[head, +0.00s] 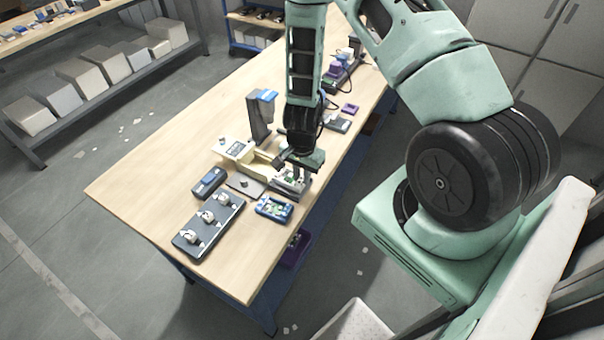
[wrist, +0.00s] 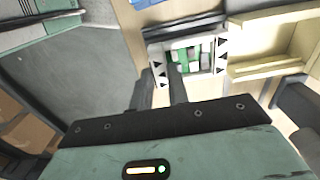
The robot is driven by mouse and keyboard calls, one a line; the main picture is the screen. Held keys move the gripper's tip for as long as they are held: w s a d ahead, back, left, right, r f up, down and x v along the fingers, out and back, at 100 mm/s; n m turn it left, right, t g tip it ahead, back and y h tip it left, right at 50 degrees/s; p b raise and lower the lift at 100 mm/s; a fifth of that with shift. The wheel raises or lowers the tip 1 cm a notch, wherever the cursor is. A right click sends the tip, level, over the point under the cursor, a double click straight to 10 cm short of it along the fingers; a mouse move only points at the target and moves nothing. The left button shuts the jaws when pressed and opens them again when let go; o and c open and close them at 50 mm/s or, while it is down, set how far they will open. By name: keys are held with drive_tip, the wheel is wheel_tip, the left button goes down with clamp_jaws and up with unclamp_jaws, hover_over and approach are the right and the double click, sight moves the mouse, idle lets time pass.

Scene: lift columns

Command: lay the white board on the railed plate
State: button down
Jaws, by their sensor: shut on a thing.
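The board (wrist: 187,57), green with white blocks, shows in the wrist view between two pale rails marked with black triangles. These rails belong to the railed plate (wrist: 221,57). In the head view the railed plate (head: 283,187) lies on the table beneath my gripper (head: 291,172), with a bit of green and white at the fingertips. My gripper (wrist: 165,78) points down and is shut on the board at its near edge. The fingers hide part of the board. I cannot tell whether the board rests on the plate or hangs just above it.
A cream tray (head: 238,149) and a grey post (head: 260,118) stand close behind. A blue-framed board (head: 273,208), a dark blue case (head: 209,182) and a black three-knob panel (head: 190,238) lie nearby. The table's left part (head: 145,175) is clear.

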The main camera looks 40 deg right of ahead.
drive_tip(key=shift+f+b, duration=0.5)
idle(1.0)
drive_tip(key=c, duration=0.8)
unclamp_jaws()
drive_tip(key=shift+c, duration=0.2)
drive_tip(key=shift+r, duration=0.1)
drive_tip(key=shift+r+p, duration=2.45)
drive_tip(key=shift+r, duration=0.5)
